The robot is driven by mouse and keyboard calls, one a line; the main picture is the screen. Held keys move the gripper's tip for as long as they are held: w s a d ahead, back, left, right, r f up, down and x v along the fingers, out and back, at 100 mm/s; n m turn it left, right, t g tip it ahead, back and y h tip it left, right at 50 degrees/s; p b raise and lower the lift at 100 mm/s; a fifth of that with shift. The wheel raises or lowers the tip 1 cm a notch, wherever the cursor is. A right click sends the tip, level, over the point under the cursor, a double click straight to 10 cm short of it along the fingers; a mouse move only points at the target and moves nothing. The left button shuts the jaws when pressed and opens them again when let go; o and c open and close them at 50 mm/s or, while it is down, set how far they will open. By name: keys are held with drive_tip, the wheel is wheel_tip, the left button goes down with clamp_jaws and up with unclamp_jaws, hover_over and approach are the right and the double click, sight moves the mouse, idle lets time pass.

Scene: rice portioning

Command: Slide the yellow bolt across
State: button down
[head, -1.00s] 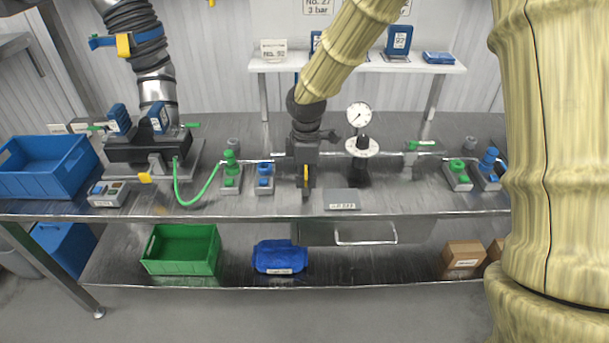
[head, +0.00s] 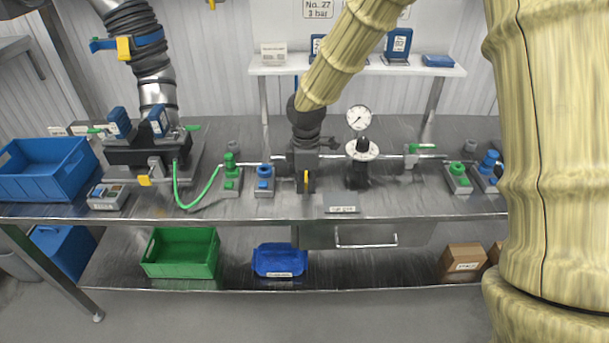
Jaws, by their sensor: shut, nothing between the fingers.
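A small yellow piece (head: 145,181), which looks like the bolt, shows at the front of the black clamp-like unit (head: 135,153) on the left of the bench. It is too small to tell how far across it sits. A second, upright yellow piece (head: 306,178) shows at my gripper (head: 305,187); I cannot tell whether it is part of the gripper or of a fitting behind it. My gripper points down at mid-bench, well right of the black unit, and is shut and empty. Its fingertips are hard to make out against the dark fittings.
A green hose (head: 198,200) loops beside the black unit. Green and blue knobbed fittings (head: 231,172) stand between it and my gripper. A gauge (head: 358,118) stands to the right. A blue crate (head: 45,172) sits at the far left; a green crate (head: 180,252) is on the lower shelf.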

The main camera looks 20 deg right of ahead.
sight(306, 182)
drive_tip(key=shift+w, duration=0.1)
idle(0.5)
drive_tip(key=shift+w+d+p, duration=0.25)
drive_tip(key=shift+w+p, duration=0.15)
drive_tip(key=shift+w, duration=0.5)
drive_tip(key=shift+w+d+p, duration=0.3)
drive_tip(key=shift+w+p, duration=0.05)
drive_tip(key=shift+w, duration=0.55)
drive_tip(key=shift+w+d+p, duration=0.25)
drive_tip(key=shift+w+p, duration=0.15)
drive_tip(key=shift+w, duration=0.5)
drive_tip(key=shift+s+a+r+p, duration=0.1)
drive_tip(key=shift+s+r+p, duration=0.25)
drive_tip(key=shift+r+p, duration=0.75)
drive_tip(key=shift+s+a+r+p, duration=0.1)
drive_tip(key=shift+s+r+p, duration=0.2)
drive_tip(key=shift+r+p, duration=0.75)
drive_tip(key=shift+s+a+r+p, duration=0.1)
drive_tip(key=shift+s+r+p, duration=0.45)
drive_tip(key=shift+r, duration=0.85)
drive_tip(key=shift+w, duration=0.15)
drive_tip(key=shift+f, duration=0.1)
